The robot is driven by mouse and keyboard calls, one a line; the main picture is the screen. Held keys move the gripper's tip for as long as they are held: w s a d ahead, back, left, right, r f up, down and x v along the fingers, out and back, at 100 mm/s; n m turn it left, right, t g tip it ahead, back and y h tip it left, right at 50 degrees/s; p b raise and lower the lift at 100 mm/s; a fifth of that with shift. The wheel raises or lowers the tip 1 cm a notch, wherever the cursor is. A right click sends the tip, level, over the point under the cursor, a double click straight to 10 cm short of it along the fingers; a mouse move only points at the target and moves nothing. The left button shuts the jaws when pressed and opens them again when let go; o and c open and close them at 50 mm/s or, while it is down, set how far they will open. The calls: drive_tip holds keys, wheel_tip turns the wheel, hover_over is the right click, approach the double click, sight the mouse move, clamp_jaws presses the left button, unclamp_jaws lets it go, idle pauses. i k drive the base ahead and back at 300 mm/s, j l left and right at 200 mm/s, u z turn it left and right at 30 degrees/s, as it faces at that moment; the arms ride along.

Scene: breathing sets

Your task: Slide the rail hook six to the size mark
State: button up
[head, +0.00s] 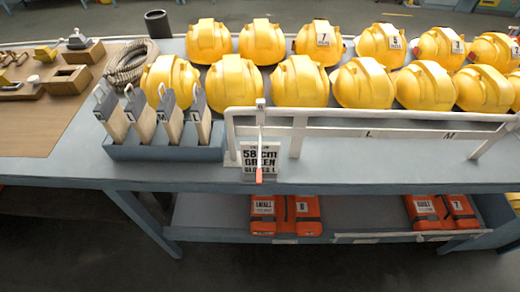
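A white rail (400,116) on two posts stands along the front edge of the bench, above a lower strip with size letters. The letters L (368,135) and M (448,135) are readable. One upright hook (260,130) with an orange tip sits near the rail's left end, left of both letters. I cannot read a number on it. My gripper is not in view.
Several yellow helmets (300,82) fill the bench behind the rail. A blue rack (165,152) with several tagged blocks stands left of it. A coiled rope (130,62) lies behind the rack. Orange packs (286,215) lie on the lower shelf. The floor in front is clear.

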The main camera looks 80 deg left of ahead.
sight(260, 103)
drive_tip(key=u, duration=2.8)
